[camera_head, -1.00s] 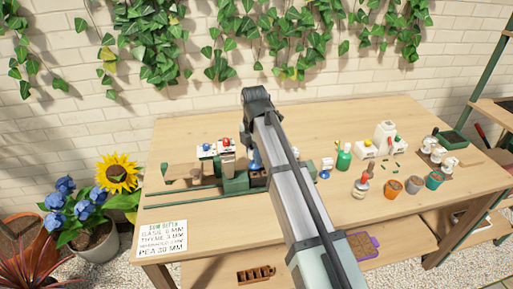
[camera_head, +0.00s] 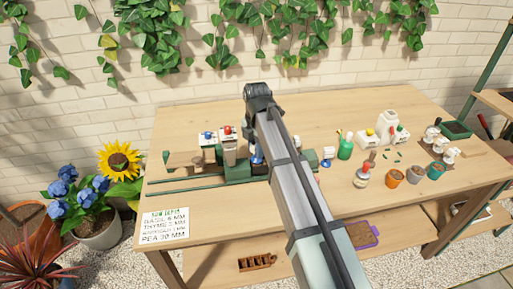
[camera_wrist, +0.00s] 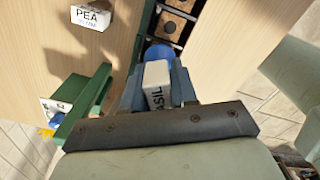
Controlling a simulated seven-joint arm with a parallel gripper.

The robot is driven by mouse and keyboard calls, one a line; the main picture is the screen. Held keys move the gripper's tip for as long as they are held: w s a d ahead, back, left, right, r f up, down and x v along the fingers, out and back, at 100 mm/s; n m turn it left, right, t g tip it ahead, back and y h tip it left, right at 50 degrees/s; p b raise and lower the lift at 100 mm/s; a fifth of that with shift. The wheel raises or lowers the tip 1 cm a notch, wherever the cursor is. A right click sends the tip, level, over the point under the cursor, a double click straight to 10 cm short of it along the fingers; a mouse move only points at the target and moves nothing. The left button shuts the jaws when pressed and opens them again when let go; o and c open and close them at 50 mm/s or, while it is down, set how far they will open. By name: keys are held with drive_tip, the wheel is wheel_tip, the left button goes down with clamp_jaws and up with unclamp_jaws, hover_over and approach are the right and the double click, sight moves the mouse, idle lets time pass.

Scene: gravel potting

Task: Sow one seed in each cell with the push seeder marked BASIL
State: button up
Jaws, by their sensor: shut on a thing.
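The push seeder (camera_wrist: 157,82) is a pale block with a label of which "ASIL" is readable, and it has a round blue part (camera_wrist: 160,50) at its far end. My gripper (camera_wrist: 157,92) is shut on this seeder, with a blue-grey finger on each side. In the wrist view, a dark tray (camera_wrist: 190,28) with brown cells lies just beyond the blue part; only a few cells show. Whether the seeder touches a cell cannot be told. In the head view, my arm covers most of the seeder and the tray.
A white PEA label (camera_wrist: 91,17) and a green holder (camera_wrist: 82,108) are close by in the wrist view.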

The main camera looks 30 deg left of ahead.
drive_tip(key=shift+f, duration=0.65)
idle(1.3)
drive_tip(key=shift+r, duration=0.15)
drive_tip(key=shift+r, duration=1.35)
drive_tip(key=shift+w+d+r, duration=0.25)
drive_tip(key=shift+w+d, duration=0.45)
drive_tip(key=shift+w+d+r, duration=0.2)
drive_tip(key=shift+w+d, duration=0.45)
drive_tip(key=shift+d, duration=0.05)
drive_tip(key=shift+f, duration=1.3)
drive_tip(key=shift+f, duration=0.65)
